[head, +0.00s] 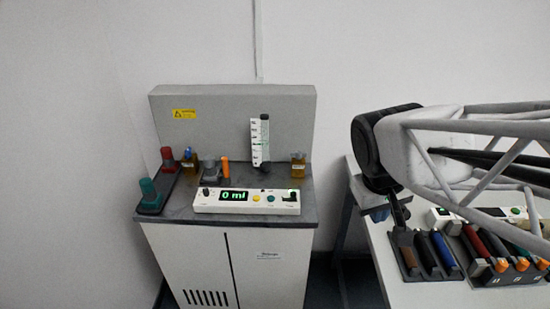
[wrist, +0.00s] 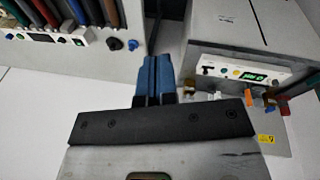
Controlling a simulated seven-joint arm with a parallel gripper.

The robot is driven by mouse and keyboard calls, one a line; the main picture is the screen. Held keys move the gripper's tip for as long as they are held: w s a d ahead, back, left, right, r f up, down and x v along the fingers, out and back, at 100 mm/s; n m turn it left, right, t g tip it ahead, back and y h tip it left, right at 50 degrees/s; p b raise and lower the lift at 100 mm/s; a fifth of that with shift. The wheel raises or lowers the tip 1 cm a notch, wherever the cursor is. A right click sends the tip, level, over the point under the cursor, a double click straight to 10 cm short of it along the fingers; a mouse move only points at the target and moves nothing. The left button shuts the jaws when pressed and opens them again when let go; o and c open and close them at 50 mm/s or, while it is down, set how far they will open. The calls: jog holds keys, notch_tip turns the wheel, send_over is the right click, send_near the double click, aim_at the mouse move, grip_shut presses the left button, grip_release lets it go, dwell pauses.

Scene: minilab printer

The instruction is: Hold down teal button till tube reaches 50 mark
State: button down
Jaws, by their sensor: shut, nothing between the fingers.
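The teal button (head: 270,199) is on the white control panel (head: 225,207), right of a yellow button (head: 256,198). The panel's green display (head: 233,195) reads 0 ml. The upright tube (head: 265,140) with a white marked scale (head: 255,140) stands behind the panel; its level is too small to read. My gripper (head: 400,213) is well to the right of the panel, over the white table. In the wrist view its blue fingers (wrist: 155,65) are shut and empty. The teal button also shows there (wrist: 224,71), apart from the fingers.
A dark rack (head: 155,203) with red and teal handled items is left of the panel. Amber jars (head: 298,168) and an orange item (head: 226,171) stand behind it. The white table (head: 400,284) at right holds racks of coloured items (head: 475,250). A gap separates cabinet and table.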

jog(key=w+a+f+n+h, duration=0.2)
jog(key=w+a+n, duration=0.15)
jog(key=w, duration=0.65)
jog(key=n+t+h, duration=0.3)
jog(key=n+h, duration=0.1)
jog(key=n, duration=0.6)
send_over(271, 199)
notch_tip(271, 199, down, 10)
jog(key=shift+f, duration=0.1)
jog(key=shift+f, duration=0.2)
jog(key=shift+f, duration=4.2)
jog(key=shift+f, duration=0.85)
